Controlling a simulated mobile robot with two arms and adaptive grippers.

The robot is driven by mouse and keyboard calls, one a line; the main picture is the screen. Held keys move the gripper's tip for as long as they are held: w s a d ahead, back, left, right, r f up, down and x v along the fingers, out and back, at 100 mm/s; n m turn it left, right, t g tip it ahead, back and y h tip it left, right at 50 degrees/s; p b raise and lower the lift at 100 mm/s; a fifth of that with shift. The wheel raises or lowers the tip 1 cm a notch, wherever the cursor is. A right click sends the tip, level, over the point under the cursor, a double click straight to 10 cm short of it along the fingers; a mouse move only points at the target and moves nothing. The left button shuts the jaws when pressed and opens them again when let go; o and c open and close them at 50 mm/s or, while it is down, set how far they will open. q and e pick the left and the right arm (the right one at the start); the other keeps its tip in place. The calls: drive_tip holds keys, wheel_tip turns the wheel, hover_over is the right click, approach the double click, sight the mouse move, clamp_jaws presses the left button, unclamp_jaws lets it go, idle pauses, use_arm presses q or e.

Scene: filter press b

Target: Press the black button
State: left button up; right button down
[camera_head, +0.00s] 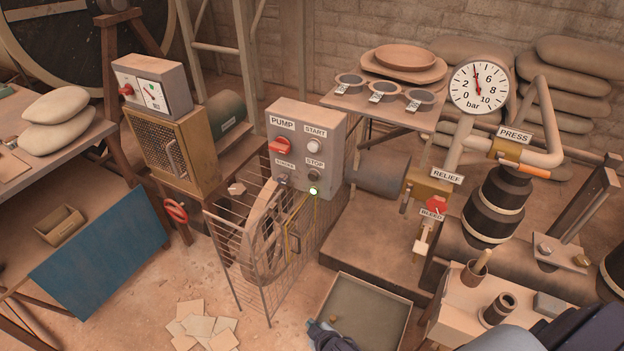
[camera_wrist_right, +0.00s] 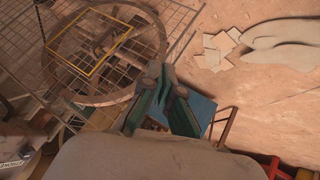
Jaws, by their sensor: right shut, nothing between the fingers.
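The black button (camera_head: 314,175) is on the front of the grey pump box (camera_head: 331,130), under the STOP label. The black button does not show clearly in the wrist view. My left gripper is not in view.
A mesh guard (camera_head: 232,262) around a spoked wheel stands below the pump box. A shallow tray (camera_head: 398,300) lies on the floor beside my right gripper. The red BLEED knob (camera_head: 436,205) and a pressure gauge (camera_head: 479,87) are to the right.

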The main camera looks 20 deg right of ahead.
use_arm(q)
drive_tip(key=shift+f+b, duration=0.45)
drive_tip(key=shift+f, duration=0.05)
use_arm(e)
drive_tip(key=w+r+t, duration=0.2)
drive_tip(key=w+r, duration=0.3)
drive_tip(key=r, duration=0.5)
drive_tip(key=w+d+r+n+t+h, duration=0.1)
drive_tip(key=w+r+t, duration=0.2)
drive_tip(key=w+r, duration=0.3)
drive_tip(key=w+r+n+t+h, duration=0.1)
drive_tip(key=w+r+t, duration=0.2)
drive_tip(key=r, duration=1.2)
drive_tip(key=w, duration=0.2)
drive_tip(key=shift+w+d+r, duration=0.2)
drive_tip(key=shift+w+r, duration=0.15)
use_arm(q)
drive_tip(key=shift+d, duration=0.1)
